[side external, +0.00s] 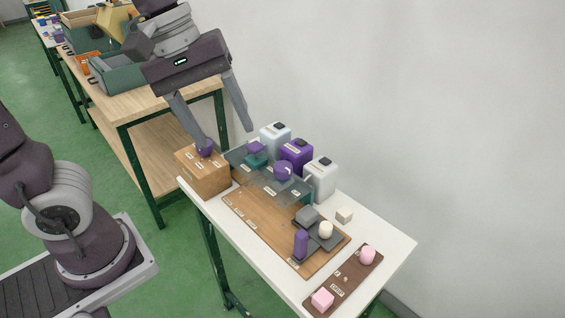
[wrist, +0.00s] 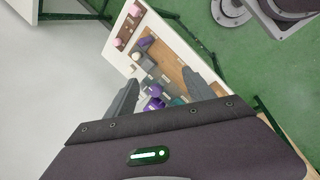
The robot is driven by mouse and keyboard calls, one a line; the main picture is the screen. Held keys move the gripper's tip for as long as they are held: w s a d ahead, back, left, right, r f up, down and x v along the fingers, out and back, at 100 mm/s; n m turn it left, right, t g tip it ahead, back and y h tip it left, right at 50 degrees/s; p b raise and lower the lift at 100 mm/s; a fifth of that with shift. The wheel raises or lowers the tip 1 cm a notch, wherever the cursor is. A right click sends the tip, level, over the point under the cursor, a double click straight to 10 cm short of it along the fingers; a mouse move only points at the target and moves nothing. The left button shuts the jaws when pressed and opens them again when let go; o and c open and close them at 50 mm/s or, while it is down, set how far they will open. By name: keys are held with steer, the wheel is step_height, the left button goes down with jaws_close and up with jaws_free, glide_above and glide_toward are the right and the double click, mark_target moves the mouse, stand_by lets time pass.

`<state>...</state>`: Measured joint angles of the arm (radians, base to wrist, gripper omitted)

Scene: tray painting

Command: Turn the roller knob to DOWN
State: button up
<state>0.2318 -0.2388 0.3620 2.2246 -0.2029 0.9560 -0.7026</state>
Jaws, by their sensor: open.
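A small wooden box (side external: 203,175) with several white labels stands at the left end of the white table. A purple knob (side external: 206,153) sits on its top; I take it for the roller knob. The labels are too small to read, so I cannot tell its setting. My gripper (side external: 229,139) is open, pointing down above that end of the table. Its left fingertip overlaps the knob in the side view; I cannot tell whether they touch. The right finger hangs apart, behind the box. In the wrist view my gripper (wrist: 161,76) shows spread fingers with nothing held between them.
A clear cover (side external: 262,172) with purple and teal parts stands beside the box. White and purple canisters (side external: 296,153) line the back. A wooden tray (side external: 250,222) holds a purple cylinder (side external: 301,243) and grey blocks. A brown tray (side external: 342,288) holds pink pieces.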

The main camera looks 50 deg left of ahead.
steer(key=w+f+n+g, duration=0.2)
steer(key=w+f+n, duration=0.4)
steer(key=w+n, duration=0.4)
steer(key=n+y, duration=0.3)
steer(key=n, duration=0.3)
glide_above(283, 166)
steer(key=shift+g, duration=0.3)
step_height(283, 166, down, 5)
steer(key=shift+r, duration=0.2)
step_height(283, 166, down, 7)
steer(key=shift+f, duration=0.1)
steer(key=shift+c, duration=0.4)
jaws_close()
